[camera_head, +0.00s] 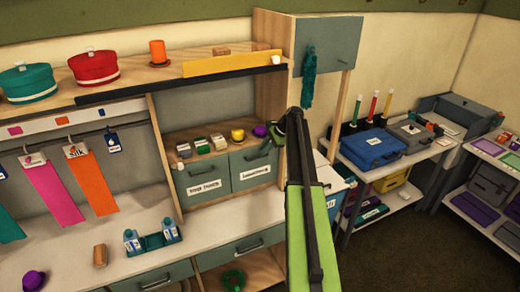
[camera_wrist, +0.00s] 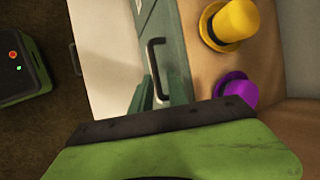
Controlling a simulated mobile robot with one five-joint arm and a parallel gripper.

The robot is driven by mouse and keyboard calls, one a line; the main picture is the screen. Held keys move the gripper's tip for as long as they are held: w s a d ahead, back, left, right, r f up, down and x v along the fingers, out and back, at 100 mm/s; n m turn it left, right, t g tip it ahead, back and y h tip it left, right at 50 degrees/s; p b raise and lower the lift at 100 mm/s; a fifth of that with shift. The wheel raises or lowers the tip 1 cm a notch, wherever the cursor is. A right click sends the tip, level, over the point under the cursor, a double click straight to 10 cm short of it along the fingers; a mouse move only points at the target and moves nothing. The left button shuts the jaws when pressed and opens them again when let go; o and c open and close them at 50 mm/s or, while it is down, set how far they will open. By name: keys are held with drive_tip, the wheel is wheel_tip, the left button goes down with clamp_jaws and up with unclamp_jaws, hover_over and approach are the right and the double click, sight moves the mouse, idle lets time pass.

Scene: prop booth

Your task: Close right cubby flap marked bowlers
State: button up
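Two grey-green cubby flaps sit side by side under the small-hat shelf in the head view. The right flap (camera_head: 246,161) has a dark handle near its top and a white label too small to read surely. The left flap (camera_head: 203,181) has its own label and handle. I cannot tell whether the right flap stands slightly ajar. My gripper (camera_head: 291,122) is just right of the right flap in the head view, above the counter. In the wrist view a green panel with a dark handle (camera_wrist: 154,70) lies beyond my gripper (camera_wrist: 155,121). No held object shows; the fingertips are unclear.
A yellow hat (camera_head: 237,135) and a purple hat (camera_head: 260,130) stand above the flaps; both also show in the wrist view. A grey cabinet (camera_head: 327,45) hangs above right.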

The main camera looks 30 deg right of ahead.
drive_tip(key=p+v, duration=0.8)
drive_tip(key=v, duration=0.4)
drive_tip(key=shift+d, duration=0.15)
drive_tip(key=shift+s, duration=0.2)
